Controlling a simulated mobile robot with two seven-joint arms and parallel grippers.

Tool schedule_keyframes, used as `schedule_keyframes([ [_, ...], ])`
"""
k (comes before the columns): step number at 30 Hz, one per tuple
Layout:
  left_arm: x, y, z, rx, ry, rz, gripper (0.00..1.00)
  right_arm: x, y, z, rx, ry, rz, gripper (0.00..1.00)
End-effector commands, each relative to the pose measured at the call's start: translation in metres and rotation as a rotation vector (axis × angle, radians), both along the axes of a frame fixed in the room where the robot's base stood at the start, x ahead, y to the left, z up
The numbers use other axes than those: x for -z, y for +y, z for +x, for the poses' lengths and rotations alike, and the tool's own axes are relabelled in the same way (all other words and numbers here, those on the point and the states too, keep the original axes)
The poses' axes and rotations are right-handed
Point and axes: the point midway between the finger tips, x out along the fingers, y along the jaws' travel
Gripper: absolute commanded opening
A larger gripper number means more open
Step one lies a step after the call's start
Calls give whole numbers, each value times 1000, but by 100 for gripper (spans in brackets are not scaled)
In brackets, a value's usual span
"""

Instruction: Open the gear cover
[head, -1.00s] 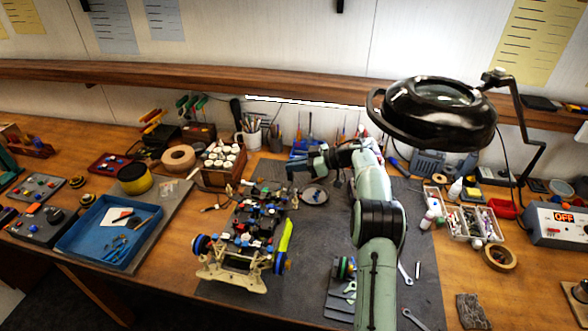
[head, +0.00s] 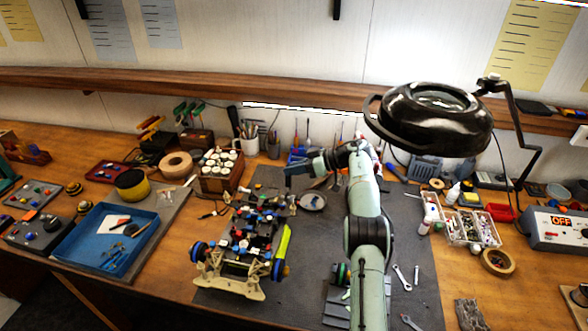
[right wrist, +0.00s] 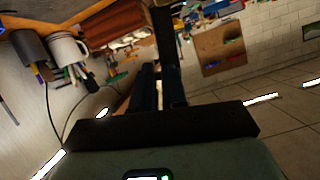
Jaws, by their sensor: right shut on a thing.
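The RC racecar chassis (head: 240,262) stands on the dark mat, its cream bumper toward me and blue wheels at the sides. My right gripper (head: 288,180) is at the car's far end, near its right corner. In the right wrist view my gripper's dark fingers (right wrist: 160,88) are close together, with a dark piece between or beyond them. It is shut on a small part that I take to be the gear cover; its outline is too small and dark to make out. My left gripper is not in view.
A round dish (head: 312,201) lies just right of the gripper. A wooden rack of white jars (head: 218,172) and a blue tray (head: 105,240) stand left. A magnifier lamp (head: 432,118) overhangs the right side. Wrenches (head: 402,278) lie on the mat.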

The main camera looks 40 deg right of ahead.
Motion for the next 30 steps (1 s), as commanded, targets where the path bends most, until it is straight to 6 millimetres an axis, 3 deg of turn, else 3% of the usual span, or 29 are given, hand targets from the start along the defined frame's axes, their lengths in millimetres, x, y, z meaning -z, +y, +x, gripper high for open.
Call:
schedule_keyframes([
  [2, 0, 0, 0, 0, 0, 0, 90, 2, 2, 0, -5, 3, 4, 0],
  [3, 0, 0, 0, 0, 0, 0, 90, 2, 2, 0, -5, 3, 4, 19],
  [4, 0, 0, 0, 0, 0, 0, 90, 2, 2, 0, -5, 4, 3, 21],
  [19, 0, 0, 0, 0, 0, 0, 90, -1, 3, -2, -1, -23, -28, 21],
  [30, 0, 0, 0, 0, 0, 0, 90, -3, 15, -12, 1, -159, -204, 21],
])
